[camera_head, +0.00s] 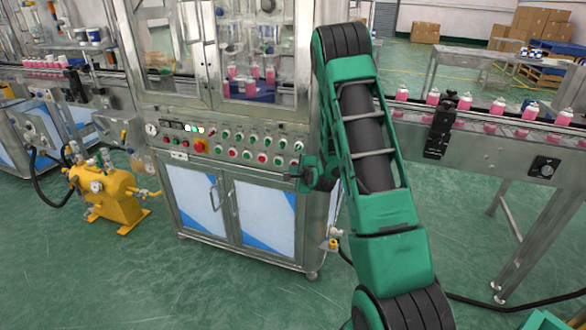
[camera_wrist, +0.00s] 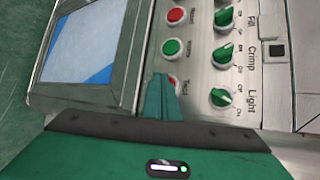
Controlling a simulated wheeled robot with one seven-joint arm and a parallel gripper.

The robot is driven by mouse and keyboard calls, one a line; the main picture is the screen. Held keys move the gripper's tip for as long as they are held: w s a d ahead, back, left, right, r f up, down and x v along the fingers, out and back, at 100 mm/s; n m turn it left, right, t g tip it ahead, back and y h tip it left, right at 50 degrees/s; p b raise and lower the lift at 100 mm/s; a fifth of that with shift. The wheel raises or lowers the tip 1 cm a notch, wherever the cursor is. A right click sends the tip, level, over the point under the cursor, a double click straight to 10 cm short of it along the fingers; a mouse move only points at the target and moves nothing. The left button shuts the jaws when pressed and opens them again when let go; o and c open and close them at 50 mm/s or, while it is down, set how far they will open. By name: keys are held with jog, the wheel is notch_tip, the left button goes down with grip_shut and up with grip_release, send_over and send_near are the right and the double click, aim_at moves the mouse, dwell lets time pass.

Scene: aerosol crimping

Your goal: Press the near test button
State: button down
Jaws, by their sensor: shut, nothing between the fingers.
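The red test button (camera_wrist: 174,86) is in the wrist view, on the metal control panel, beside the label "Test". My gripper (camera_wrist: 160,77) partly covers it; the closed green fingers reach up over its left part. I cannot tell whether the fingertips touch it. In the head view my gripper (camera_head: 291,174) is at the right end of the panel's lower button row, close to the panel face. A red button (camera_head: 294,162) shows just above the fingertips there. The fingers are shut with nothing between them.
Beside the test button are a green start button (camera_wrist: 172,47), a red reset button (camera_wrist: 177,16) and the Light knob (camera_wrist: 221,97). Below the panel are white-and-blue cabinet doors (camera_head: 262,213). A conveyor (camera_head: 480,125) with pink cans runs to the right. A yellow pump (camera_head: 110,195) stands left.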

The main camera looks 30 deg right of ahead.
jog(key=shift+s+a, duration=0.45)
jog(key=shift+a, duration=0.1)
jog(key=shift+s+a, duration=0.8)
jog(key=shift+a, duration=0.2)
jog(key=shift+s+a, duration=0.75)
jog(key=shift+a, duration=0.25)
jog(key=shift+r, duration=0.1)
